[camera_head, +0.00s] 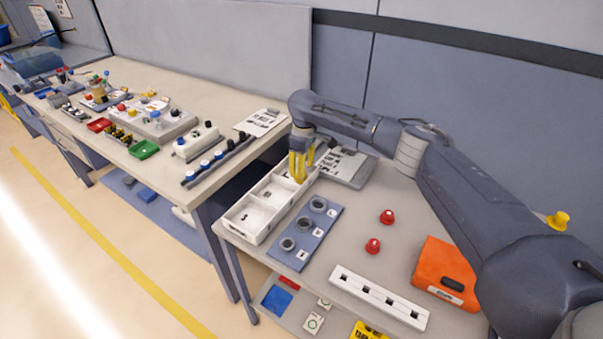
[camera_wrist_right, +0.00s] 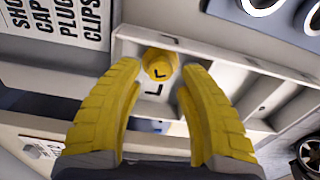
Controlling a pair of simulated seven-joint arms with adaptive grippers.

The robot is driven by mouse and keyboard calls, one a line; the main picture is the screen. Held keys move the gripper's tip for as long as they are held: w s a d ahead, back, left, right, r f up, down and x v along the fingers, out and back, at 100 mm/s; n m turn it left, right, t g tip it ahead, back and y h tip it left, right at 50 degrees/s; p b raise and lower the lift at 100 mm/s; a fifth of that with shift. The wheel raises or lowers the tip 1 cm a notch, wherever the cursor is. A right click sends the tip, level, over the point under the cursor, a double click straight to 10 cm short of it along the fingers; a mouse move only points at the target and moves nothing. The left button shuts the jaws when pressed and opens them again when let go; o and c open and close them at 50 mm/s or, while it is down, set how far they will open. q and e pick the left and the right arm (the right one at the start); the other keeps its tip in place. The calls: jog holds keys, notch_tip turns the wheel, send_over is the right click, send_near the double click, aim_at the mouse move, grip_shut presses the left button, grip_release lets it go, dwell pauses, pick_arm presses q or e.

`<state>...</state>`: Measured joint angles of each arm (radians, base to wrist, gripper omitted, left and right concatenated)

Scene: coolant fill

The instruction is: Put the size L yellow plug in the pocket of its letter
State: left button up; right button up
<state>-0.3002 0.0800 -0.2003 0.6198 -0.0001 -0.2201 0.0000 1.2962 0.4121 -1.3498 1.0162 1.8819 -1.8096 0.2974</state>
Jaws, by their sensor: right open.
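The size L yellow plug (camera_wrist_right: 158,64) shows in the right wrist view, its cap marked with an L. It appears to lie in the end pocket of the white tray (camera_wrist_right: 240,58), beside the pocket's printed letter L (camera_wrist_right: 153,90). My right gripper (camera_wrist_right: 160,80) is open, with its yellow fingers on either side of the plug and apart from it. In the head view my right gripper (camera_head: 300,165) points down over the far end of the white tray (camera_head: 236,234) and hides the plug there. My left gripper is not in view.
A blue plate with grey rings (camera_head: 322,238) stands beside the tray. Two red plugs (camera_head: 387,216) (camera_head: 373,246), a white socket strip (camera_head: 378,298) and an orange case (camera_head: 447,270) are to the right. Another yellow plug (camera_head: 558,220) shows beyond my arm. A printed sheet (camera_wrist_right: 60,25) lies near the tray.

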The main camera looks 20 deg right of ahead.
notch_tip(320, 180, up, 10)
dwell(0.5)
jog(key=shift+s+d+f, duration=0.1)
jog(key=shift+f, duration=0.05)
